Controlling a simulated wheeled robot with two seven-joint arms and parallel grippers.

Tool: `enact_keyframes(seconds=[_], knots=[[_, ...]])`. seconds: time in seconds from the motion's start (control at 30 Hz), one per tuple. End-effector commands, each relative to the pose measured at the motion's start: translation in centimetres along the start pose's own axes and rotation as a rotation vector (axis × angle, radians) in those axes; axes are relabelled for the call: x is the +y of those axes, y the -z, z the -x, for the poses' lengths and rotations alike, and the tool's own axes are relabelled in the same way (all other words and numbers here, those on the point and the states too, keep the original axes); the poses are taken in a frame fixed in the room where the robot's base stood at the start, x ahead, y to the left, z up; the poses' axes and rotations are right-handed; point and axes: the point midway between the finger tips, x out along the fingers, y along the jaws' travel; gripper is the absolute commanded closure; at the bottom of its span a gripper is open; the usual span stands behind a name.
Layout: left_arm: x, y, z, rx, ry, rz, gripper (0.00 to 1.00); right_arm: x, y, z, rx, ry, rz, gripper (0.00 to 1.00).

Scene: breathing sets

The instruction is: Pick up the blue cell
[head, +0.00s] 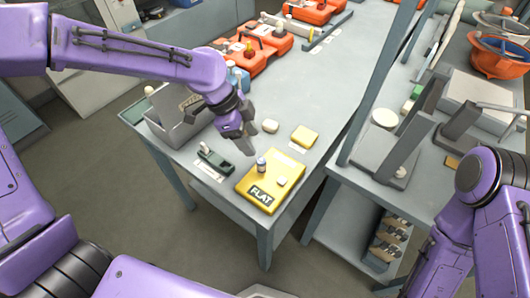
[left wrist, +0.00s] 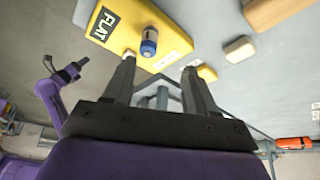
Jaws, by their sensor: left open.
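The blue cell (head: 261,165) is a small upright cylinder with a pale band, on the yellow tray marked FLAT (head: 253,183). In the left wrist view the blue cell (left wrist: 149,42) shows just beyond my fingertips, nearer the left finger in that picture, with the yellow tray (left wrist: 122,38) beneath it. My left gripper (head: 240,133) is open and empty, above and behind the cell. Its two spread fingers show in the left wrist view (left wrist: 158,70), with nothing between them. My right arm shows at the right edge of the head view, but its gripper does not.
A small pale block (head: 283,181) lies on the tray beside the cell. A dark green device (head: 215,161) is left of the tray, and a yellow block (head: 305,136) is behind it. A grey bin (head: 175,125) and orange cases (head: 245,52) stand farther back.

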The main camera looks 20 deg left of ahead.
Motion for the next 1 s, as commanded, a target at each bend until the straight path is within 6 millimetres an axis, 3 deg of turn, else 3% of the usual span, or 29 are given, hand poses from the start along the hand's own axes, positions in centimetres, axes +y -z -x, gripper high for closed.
enact_keyframes(seconds=[0.5,0.77,0.8,0.93,0.97,1.0], knots=[[0.9,-0.3,-8.0,-0.001,0.0,0.013,0.43,0.1,0.3,0.9,-0.001,-0.001,0.0,0.57],[0.8,-0.2,-8.7,0.001,0.003,0.011,0.43,0.1,0.3,0.9,-0.001,-0.001,0.0,0.57],[0.8,-0.2,-8.7,0.001,0.003,0.011,0.5,0.1,0.3,0.9,-0.001,-0.001,0.0,0.57],[0.8,-0.2,-8.7,0.001,0.002,0.011,0.92,0.1,0.3,0.9,-0.001,-0.001,0.0,0.57],[0.8,-0.2,-8.7,0.001,0.002,0.011,1.0,0.1,0.3,0.9,-0.001,-0.001,0.0,0.57],[0.8,-0.2,-8.7,0.001,0.002,0.011,1.0,0.1,0.3,0.9,-0.001,-0.001,0.0,0.57]])
